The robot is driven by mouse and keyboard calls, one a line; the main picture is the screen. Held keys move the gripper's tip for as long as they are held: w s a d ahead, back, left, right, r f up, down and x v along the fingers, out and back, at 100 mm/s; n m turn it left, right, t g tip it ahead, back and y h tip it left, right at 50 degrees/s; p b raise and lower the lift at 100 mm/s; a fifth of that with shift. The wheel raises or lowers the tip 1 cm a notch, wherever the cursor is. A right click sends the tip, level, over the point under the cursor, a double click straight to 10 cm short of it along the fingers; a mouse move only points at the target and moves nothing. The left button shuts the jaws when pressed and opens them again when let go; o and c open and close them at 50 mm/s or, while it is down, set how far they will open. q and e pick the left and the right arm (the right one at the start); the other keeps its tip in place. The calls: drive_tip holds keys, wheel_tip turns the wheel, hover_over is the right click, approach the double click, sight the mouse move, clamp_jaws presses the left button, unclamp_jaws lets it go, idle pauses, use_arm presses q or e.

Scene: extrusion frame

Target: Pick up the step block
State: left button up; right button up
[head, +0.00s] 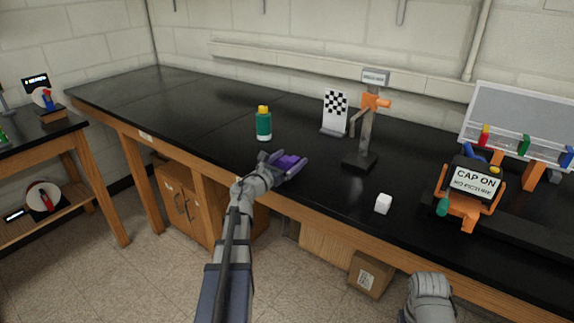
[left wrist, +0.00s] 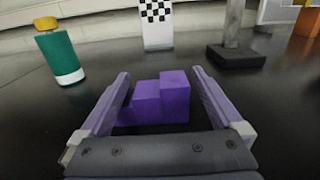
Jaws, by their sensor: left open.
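The purple step block (head: 289,161) sits on the black bench top near its front edge. In the left wrist view the step block (left wrist: 160,98) shows its stepped top, lowest at left and tallest at right. My left gripper (head: 286,162) is open, with one finger on each side of the block. In the left wrist view a strip of dark bench shows between the block and the right finger of the left gripper (left wrist: 161,76); at left the gap is hard to judge. My right gripper's fingers are not visible.
A green bottle with a yellow cap (head: 263,124) stands behind the block. A checkered card (head: 335,112) and a post stand on a dark base (head: 360,161) are farther back right. An orange-framed device (head: 470,188) stands at right.

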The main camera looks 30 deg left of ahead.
use_arm(q)
drive_tip(key=w, duration=0.3)
drive_tip(key=shift+w+d, duration=0.1)
drive_tip(key=shift+w, duration=0.15)
drive_tip(key=shift+s, duration=0.1)
drive_tip(key=c, duration=1.4)
drive_tip(key=shift+r, duration=0.1)
wheel_tip(320, 180, up, 10)
drive_tip(key=p, duration=1)
